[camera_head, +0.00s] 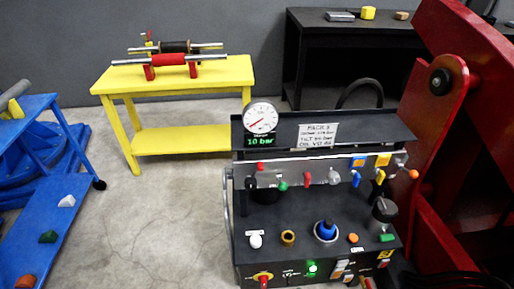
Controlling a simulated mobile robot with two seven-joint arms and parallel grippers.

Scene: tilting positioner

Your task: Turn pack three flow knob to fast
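The dark hydraulic pack (275,218) stands at lower centre, with a white label plate (318,135) that appears to read PACK 3. A round gauge (260,117) sits above a green display reading 10 bar. A large black knob (384,209) stands at the right of the top. I cannot tell which knob is the flow knob, and its setting is unreadable. Neither of my grippers is in view.
Red, green, blue and yellow levers line the pack's manifold (320,172). A large red positioner frame (470,120) stands close on the right. A yellow bench with rollers (180,140) is behind left, a blue frame (60,150) far left. Floor between is clear.

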